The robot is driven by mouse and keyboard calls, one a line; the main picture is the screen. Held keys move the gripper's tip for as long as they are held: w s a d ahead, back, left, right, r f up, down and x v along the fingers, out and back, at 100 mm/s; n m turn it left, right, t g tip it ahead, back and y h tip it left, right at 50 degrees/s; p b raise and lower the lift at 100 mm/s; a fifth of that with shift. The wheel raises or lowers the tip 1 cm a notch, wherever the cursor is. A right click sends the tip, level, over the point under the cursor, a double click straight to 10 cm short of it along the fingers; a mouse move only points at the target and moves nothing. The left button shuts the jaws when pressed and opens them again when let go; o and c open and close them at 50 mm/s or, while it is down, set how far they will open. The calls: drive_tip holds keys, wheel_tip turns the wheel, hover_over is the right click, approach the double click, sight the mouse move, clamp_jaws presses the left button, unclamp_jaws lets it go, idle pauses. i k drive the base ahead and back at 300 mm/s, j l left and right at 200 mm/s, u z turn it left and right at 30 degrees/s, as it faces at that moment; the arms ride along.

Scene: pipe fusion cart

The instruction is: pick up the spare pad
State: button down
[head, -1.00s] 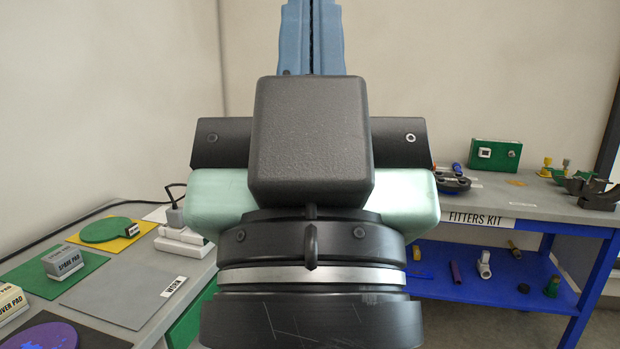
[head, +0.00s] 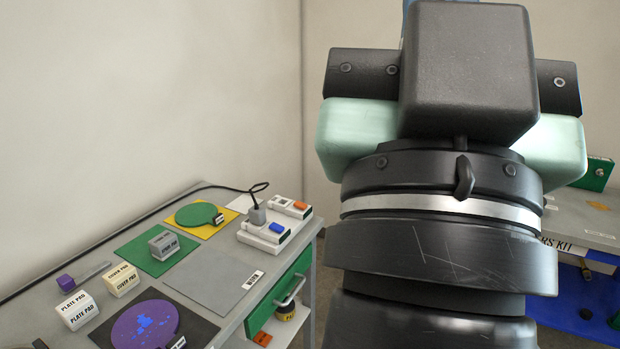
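The spare pad (head: 164,245) is a small grey block with a dark-lettered label. It sits on a green mat (head: 146,263) on the grey bench at the left of the head view, apart from the other blocks. My own arm, black with pale green parts, fills the right of the view and stands clear of the spare pad in the picture. My gripper cannot be made out in the head view.
A cover pad (head: 122,280) and a plate pad (head: 77,310) stand left of the spare pad. A purple disc (head: 144,325) lies in front, and a green disc (head: 197,214) behind. White chargers (head: 264,232) stand at the right edge.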

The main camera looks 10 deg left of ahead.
sight(161, 246)
drive_tip(key=i+j+u, duration=0.1)
drive_tip(key=u, duration=0.3)
drive_tip(key=i+u, duration=0.15)
drive_tip(key=u, duration=0.25)
drive_tip(key=i+j+u, duration=0.1)
drive_tip(key=u, duration=0.25)
drive_tip(key=i+u, duration=0.2)
drive_tip(key=u, duration=0.2)
drive_tip(key=i+l+u, duration=0.15)
drive_tip(key=i, duration=0.4)
drive_tip(key=i+l+u, duration=0.15)
drive_tip(key=i+l, duration=0.3)
